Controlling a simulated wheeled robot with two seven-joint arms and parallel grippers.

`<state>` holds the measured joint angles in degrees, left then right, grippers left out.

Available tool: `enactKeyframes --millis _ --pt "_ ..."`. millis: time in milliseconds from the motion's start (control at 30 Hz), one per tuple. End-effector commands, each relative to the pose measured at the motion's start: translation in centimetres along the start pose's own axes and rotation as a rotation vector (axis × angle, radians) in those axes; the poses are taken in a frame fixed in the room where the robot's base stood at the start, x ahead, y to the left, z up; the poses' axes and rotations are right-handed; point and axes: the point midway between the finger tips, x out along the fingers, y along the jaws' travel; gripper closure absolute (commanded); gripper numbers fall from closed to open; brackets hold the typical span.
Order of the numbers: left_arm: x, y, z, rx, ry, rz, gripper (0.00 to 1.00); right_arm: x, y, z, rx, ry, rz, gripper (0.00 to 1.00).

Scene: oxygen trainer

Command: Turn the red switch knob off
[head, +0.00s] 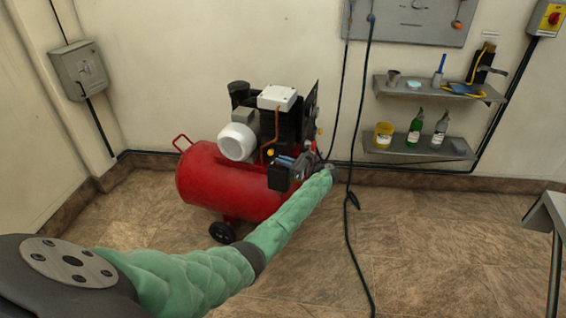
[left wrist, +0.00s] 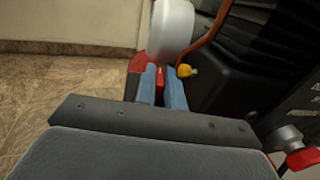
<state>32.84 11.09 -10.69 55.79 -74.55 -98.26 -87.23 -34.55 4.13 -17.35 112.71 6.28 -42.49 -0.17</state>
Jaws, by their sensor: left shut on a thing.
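My left gripper (head: 280,159) is at the red compressor (head: 225,180), beside its black pump and the copper pipe. Its two blue fingers also show in the left wrist view (left wrist: 161,84). They are shut on a small red part, the red switch knob (left wrist: 160,86), of which only a sliver shows between them. The fingers hide most of it, so its turned position cannot be told. In the head view the knob is not distinguishable. My right gripper is not in view.
A yellow knob (left wrist: 187,70) and white motor housing (left wrist: 172,30) are close to the fingers. A red-handled fitting (left wrist: 299,158) is at lower right. A wall box carries another red knob (head: 554,17). Shelves (head: 420,150) hold bottles. The floor at right is mostly clear.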

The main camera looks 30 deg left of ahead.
Motion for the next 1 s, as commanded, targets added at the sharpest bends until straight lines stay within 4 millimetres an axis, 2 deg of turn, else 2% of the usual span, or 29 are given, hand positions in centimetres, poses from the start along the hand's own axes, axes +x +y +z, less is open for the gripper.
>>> enactKeyframes --millis 367,867,900,967,1000 --pt "0.0 -0.3 0.0 0.0 0.0 0.135 1.0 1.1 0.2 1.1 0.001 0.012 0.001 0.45" --pt "0.1 -0.2 0.0 0.0 0.0 0.15 1.0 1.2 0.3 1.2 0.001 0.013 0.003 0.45" --pt "0.1 -0.2 0.0 0.0 0.0 0.15 0.81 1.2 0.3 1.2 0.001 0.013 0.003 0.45" --pt "0.1 -0.2 0.0 0.0 0.0 0.15 0.7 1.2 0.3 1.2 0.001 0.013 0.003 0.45" --pt "0.1 -0.2 0.0 0.0 0.0 0.15 0.67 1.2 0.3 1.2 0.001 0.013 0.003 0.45"
